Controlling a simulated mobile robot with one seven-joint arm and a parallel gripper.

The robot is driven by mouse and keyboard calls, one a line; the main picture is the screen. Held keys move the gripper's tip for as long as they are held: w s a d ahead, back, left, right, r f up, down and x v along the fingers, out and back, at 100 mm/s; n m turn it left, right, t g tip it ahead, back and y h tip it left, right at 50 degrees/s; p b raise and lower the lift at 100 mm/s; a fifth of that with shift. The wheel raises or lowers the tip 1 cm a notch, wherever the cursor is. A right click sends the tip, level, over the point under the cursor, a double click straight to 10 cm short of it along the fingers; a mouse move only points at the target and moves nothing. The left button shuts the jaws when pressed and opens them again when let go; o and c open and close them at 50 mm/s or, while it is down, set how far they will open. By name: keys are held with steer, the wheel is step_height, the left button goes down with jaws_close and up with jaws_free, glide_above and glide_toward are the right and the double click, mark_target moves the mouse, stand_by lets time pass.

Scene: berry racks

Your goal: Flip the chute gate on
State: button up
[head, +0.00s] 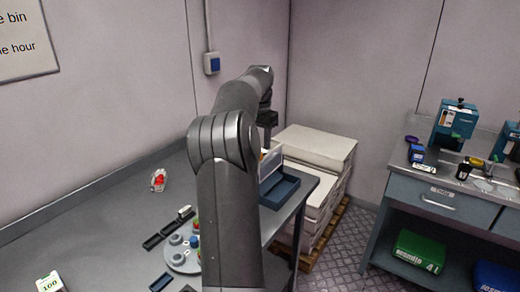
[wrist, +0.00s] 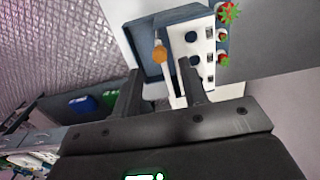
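A white panel with a row of dark openings (wrist: 194,46) stands beside a dark blue tray (wrist: 147,38) in the wrist view. A small orange rounded piece (wrist: 159,52) sticks out at the panel's left side; I cannot tell for sure whether it is the chute gate's lever. My gripper (wrist: 160,67) is open and empty, and the orange piece appears between and just beyond its fingertips. In the head view the white panel (head: 271,162) and blue tray (head: 282,189) are at the table's right end, partly hidden by my arm. The fingertips are hidden there.
Red berries (wrist: 226,14) sit along the panel's right edge. On the grey table (head: 110,215) are a round grey plate (head: 178,262), small dark trays (head: 153,241) and a red-and-white item (head: 158,180). Stacked pale boxes (head: 318,143) stand close behind the table's right end.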

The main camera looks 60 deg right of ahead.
step_height(320, 180, up, 7)
stand_by(0.3)
steer(key=shift+f, duration=0.1)
stand_by(0.4)
